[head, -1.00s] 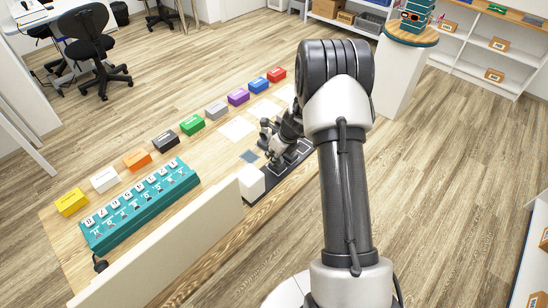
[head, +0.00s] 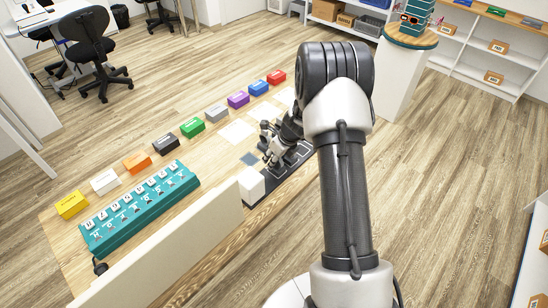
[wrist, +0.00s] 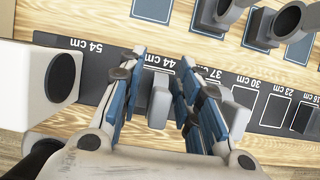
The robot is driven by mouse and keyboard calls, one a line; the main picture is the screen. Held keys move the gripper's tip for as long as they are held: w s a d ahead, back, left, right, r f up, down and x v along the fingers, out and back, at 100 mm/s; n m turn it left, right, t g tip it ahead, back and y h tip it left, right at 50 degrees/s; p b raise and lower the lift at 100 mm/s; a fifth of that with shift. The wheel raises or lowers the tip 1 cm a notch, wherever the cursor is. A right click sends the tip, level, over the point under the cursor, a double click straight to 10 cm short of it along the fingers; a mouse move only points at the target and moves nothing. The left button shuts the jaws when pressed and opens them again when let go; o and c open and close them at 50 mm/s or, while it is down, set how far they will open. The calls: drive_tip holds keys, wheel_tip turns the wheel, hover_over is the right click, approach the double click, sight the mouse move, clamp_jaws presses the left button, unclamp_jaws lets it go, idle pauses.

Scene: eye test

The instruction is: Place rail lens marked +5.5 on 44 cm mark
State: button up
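My gripper (wrist: 165,60) is low over the dark rail (wrist: 100,68) in the wrist view, its two blue-padded fingers apart. A grey upright piece (wrist: 160,105) stands between the fingers at the 44 cm label (wrist: 160,61), with narrow gaps visible beside it. No +5.5 marking is readable on it. Another grey piece (wrist: 240,104) stands on the rail near the 30 cm label, right of the fingers. In the head view my gripper (head: 271,158) is over the rail (head: 290,165), mostly hiding what lies between its fingers.
A white box (head: 251,184) stands at the rail's near end. Grey holders with dark round cups (wrist: 288,22) stand behind the rail. A teal rack (head: 140,210) and a row of coloured boxes (head: 192,127) occupy the table. A pale panel (head: 170,250) edges the near side.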

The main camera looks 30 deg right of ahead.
drive_tip(key=p+v, duration=0.4)
drive_tip(key=v, duration=0.8)
drive_tip(key=s+a+r+n, duration=0.4)
drive_tip(key=a+r+n, duration=0.25)
drive_tip(key=r, duration=0.25)
drive_tip(key=s+a+r+n, duration=0.4)
drive_tip(key=a+r+n, duration=0.2)
drive_tip(key=r+n, duration=0.25)
drive_tip(key=s+a+r+n, duration=0.2)
drive_tip(key=s+n, duration=0.3)
drive_tip(key=s, duration=0.2)
drive_tip(key=s+a+r+n+h, duration=0.1)
drive_tip(key=s+r+n, duration=0.1)
drive_tip(key=s+n, duration=0.4)
drive_tip(key=s+a+r+n, duration=0.2)
drive_tip(key=s+r+n, duration=0.1)
drive_tip(key=s+n, duration=0.3)
drive_tip(key=s, duration=0.2)
drive_tip(key=shift+s+a+h, duration=0.3)
drive_tip(key=shift+s, duration=0.05)
